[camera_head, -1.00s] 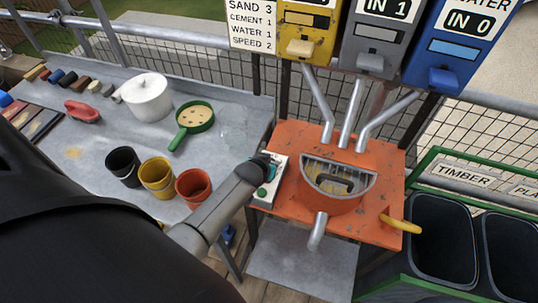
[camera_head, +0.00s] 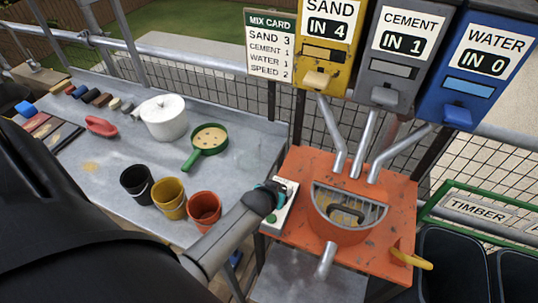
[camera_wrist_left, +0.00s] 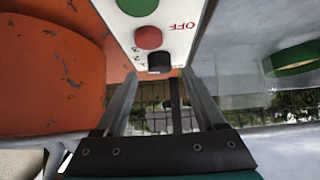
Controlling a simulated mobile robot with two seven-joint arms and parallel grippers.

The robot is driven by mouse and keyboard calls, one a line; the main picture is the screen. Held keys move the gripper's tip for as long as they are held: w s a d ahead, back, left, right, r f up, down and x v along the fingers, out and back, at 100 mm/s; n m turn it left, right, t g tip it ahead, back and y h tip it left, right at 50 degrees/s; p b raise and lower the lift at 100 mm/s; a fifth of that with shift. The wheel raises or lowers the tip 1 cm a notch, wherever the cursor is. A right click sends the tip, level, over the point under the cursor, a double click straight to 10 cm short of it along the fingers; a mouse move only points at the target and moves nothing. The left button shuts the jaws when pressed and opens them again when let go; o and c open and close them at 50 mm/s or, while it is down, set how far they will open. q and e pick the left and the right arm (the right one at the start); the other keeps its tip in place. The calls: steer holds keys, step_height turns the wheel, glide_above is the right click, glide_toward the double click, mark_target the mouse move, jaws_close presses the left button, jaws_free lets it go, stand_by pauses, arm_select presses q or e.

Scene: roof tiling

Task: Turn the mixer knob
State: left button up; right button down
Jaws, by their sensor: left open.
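The mixer's pale control panel (camera_head: 286,208) is on the left side of the orange mixer stand (camera_head: 385,207). In the left wrist view the panel (camera_wrist_left: 183,22) carries a green button, a red button (camera_wrist_left: 148,37), the word OFF and a dark knob (camera_wrist_left: 159,62) with small markings beside it. My left gripper (camera_wrist_left: 160,76) is open, its two fingers pointing at the panel with the knob between or just beyond the tips. I cannot tell whether they touch it. In the head view my left gripper (camera_head: 268,194) hides the knob. My right gripper is out of view.
The grated mixer bowl (camera_head: 345,232) and yellow handle (camera_head: 411,260) are right of the panel. Sand, cement and water dispensers hang above; a mix card (camera_head: 270,45) reads speed 2. Several pots stand left of my arm, including an orange one (camera_head: 204,209).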

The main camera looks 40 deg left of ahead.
arm_select(q)
steer(key=p+v, duration=0.2)
steer(key=v, duration=1)
steer(key=shift+s+r+p, duration=0.2)
steer(key=shift+r+p, duration=0.1)
steer(key=s+d+r+m+g+h, duration=0.1)
steer(key=s+d+r+m+g, duration=0.1)
steer(key=s+d+r+g, duration=0.3)
steer(key=s+d+r+m+h, duration=0.1)
steer(key=s+d+m, duration=0.25)
steer(key=s, duration=0.45)
step_height(320, 180, down, 32)
steer(key=s+g+b, duration=0.2)
steer(key=b, duration=0.7)
steer(key=s+a+f+b, duration=0.1)
steer(key=s+f+b, duration=0.3)
steer(key=s+f, duration=0.3)
steer(key=s+a+f+b, duration=0.1)
steer(key=s+f+b, duration=0.3)
steer(key=s+f, duration=0.4)
step_height(320, 180, down, 6)
steer(key=shift+a+r+g, duration=0.1)
steer(key=shift+a+g, duration=0.2)
steer(key=shift+g, duration=0.1)
